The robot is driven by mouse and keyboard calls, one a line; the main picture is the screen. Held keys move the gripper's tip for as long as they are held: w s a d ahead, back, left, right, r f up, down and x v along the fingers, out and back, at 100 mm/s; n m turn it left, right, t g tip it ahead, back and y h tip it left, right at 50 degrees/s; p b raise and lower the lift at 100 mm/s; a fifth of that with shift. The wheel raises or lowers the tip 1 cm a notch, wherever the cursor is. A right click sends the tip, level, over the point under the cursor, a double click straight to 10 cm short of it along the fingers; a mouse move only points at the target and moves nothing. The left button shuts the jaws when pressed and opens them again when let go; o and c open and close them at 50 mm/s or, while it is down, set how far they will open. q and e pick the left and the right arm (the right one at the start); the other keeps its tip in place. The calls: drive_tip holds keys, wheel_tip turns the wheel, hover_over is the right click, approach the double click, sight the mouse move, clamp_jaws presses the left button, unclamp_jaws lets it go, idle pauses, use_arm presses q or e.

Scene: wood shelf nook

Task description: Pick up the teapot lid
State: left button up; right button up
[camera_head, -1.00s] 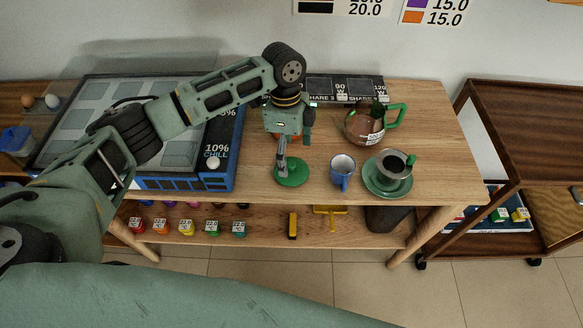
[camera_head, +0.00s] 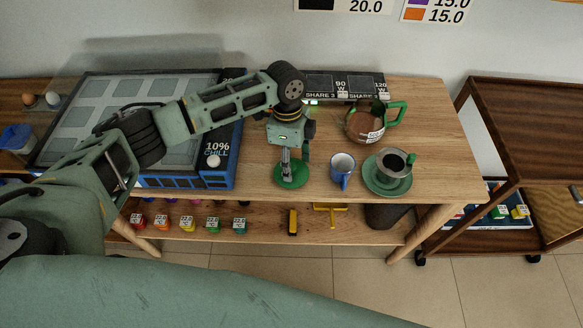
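The teapot lid (camera_head: 297,180) is a round green disc lying on the wooden table near its front edge. My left gripper (camera_head: 287,172) points down over the lid's middle, its fingers at or just above it. The fingers are small and overlap in this view, and they hide the lid's centre. I cannot tell whether they are open or closed on a knob. The brown glass teapot (camera_head: 365,126) with a green handle stands uncovered at the back right. My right gripper is not in view.
A blue-and-white mug (camera_head: 341,173) stands just right of the lid. A green saucer (camera_head: 374,187) with a cup (camera_head: 390,169) is farther right. A blue-framed panelled box (camera_head: 190,181) fills the table's left. A dark display strip (camera_head: 322,86) runs along the back.

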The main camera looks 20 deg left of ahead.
use_arm(q)
drive_tip(key=shift+s+f, duration=0.1)
drive_tip(key=c, duration=0.5)
drive_tip(key=shift+c, duration=0.2)
